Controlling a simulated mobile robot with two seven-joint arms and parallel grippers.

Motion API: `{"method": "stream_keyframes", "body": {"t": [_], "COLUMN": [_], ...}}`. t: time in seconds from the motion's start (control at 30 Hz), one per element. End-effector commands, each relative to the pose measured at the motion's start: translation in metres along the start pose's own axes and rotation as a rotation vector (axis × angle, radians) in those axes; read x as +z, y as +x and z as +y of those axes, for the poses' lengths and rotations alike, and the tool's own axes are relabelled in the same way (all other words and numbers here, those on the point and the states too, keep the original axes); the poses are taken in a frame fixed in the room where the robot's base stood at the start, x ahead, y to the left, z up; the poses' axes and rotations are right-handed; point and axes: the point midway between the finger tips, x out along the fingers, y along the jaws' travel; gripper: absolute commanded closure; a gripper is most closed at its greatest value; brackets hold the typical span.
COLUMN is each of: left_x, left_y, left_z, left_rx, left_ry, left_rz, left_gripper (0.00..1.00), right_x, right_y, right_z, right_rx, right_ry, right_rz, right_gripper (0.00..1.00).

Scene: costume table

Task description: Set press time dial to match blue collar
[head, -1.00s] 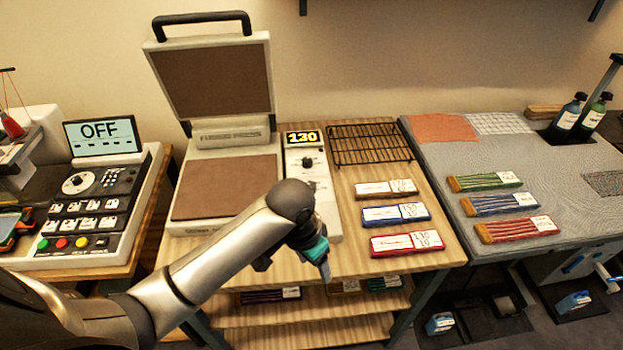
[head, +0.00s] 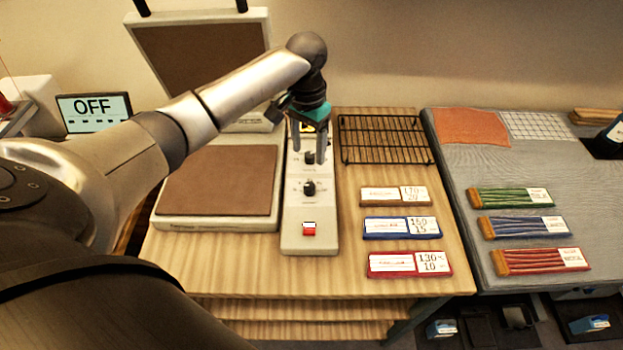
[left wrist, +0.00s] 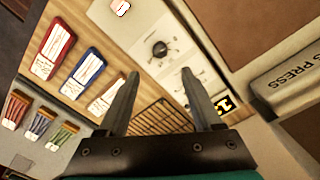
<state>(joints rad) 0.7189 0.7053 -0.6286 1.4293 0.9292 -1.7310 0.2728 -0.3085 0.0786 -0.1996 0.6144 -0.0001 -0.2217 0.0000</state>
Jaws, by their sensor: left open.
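The press control panel (head: 295,235) carries an upper dial (head: 309,158) and a lower dial (head: 309,188); their labels are too small to read. The lower dial also shows in the left wrist view (left wrist: 160,49). My left gripper (head: 308,155) is open and empty, its fingers around or above the upper dial; contact cannot be told. In the left wrist view its fingertips (left wrist: 160,72) point toward the panel. A blue-framed card (head: 400,227) appears to read 150 and 15. A blue striped bundle (head: 525,227) lies on the grey mat. My right gripper is not in view.
A red switch (head: 309,229) is below the dials. The press plate (head: 220,180) lies left, its lid raised. A black wire rack (head: 385,140), a tan card (head: 395,196) and a red card (head: 410,264) are right. The display (left wrist: 222,103) is partly hidden.

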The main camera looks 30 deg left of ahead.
Motion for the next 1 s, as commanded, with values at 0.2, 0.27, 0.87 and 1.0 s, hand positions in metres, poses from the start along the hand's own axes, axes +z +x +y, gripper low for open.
{"method": "stream_keyframes", "body": {"t": [0.2, 0.27, 0.87, 1.0], "left_x": [0.001, 0.001, 0.000, 0.000], "left_y": [0.051, 0.064, 0.120, 0.120], "left_z": [0.001, 0.000, 0.000, 0.000], "left_rx": [0.000, 0.000, -0.001, -0.001], "left_ry": [0.000, -0.001, 0.002, 0.002], "left_rz": [-0.004, -0.004, 0.000, 0.001], "left_gripper": [0.33, 0.33, 0.33, 0.34], "right_x": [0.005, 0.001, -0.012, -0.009], "right_y": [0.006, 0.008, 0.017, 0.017], "right_z": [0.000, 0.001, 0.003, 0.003], "right_rx": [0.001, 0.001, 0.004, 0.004], "right_ry": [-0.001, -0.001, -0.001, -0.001], "right_rz": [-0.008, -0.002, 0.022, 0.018], "right_gripper": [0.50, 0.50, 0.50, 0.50]}}
